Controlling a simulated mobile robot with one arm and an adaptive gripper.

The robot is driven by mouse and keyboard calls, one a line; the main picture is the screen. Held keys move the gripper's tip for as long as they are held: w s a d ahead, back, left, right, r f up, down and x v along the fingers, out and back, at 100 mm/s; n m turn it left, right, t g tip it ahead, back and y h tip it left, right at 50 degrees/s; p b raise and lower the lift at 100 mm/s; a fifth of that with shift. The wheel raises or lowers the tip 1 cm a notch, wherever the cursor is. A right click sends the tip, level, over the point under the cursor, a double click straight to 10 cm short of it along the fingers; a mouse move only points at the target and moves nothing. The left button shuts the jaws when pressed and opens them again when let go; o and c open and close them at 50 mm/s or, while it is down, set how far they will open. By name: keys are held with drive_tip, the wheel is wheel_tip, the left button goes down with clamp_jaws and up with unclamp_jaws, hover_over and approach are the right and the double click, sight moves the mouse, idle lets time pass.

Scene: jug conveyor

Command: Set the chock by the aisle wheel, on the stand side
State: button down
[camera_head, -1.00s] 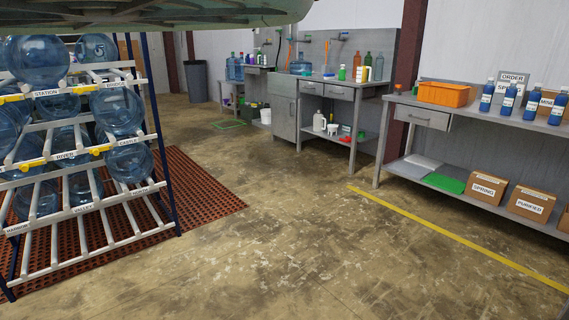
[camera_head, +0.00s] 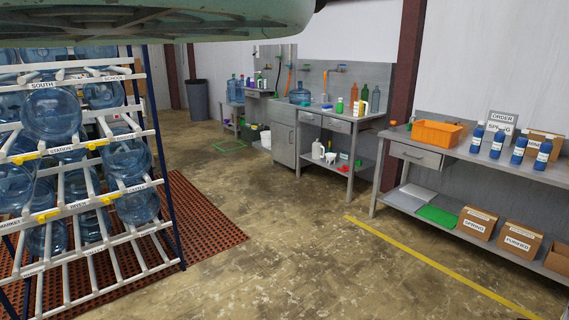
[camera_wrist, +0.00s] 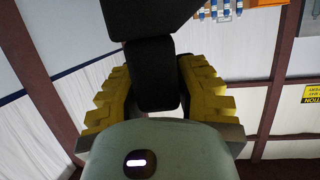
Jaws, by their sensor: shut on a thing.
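My gripper (camera_wrist: 155,75) shows in the wrist view, with yellow stepped pieces on both sides and the rounded pale green part of my arm below. It is closed on a dark, blocky thing (camera_wrist: 153,78), which appears to be the chock; its far end runs out of the top of the picture. The dark parts overlap, so its full shape and the exact contact are hard to tell. It is held up off the floor. The gripper and chock do not show in the head view. I cannot make out the aisle wheel or the stand in either view.
A rack of blue water jugs (camera_head: 52,113) stands at left on a red-brown mat (camera_head: 205,215). A steel bench (camera_head: 410,152) with an orange bin (camera_head: 437,133) and bottles is at right. A yellow floor line (camera_head: 430,262) runs before it. The middle floor is clear.

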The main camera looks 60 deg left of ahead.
drive_tip(key=r, duration=0.1)
drive_tip(key=a+r+p, duration=0.1)
drive_tip(key=r+y, duration=0.1)
drive_tip(key=shift+s+a+r+n+p, duration=0.15)
drive_tip(key=shift+a+r+n+p, duration=0.15)
drive_tip(key=shift+a+n, duration=0.1)
drive_tip(key=s+r+p, duration=0.3)
drive_tip(key=r+p, duration=1.3)
drive_tip(key=p, duration=0.2)
drive_tip(key=s+r+p, duration=0.4)
drive_tip(key=r+p, duration=1.3)
drive_tip(key=p, duration=0.1)
drive_tip(key=shift+d, duration=0.3)
drive_tip(key=shift+s+a+r, duration=0.1)
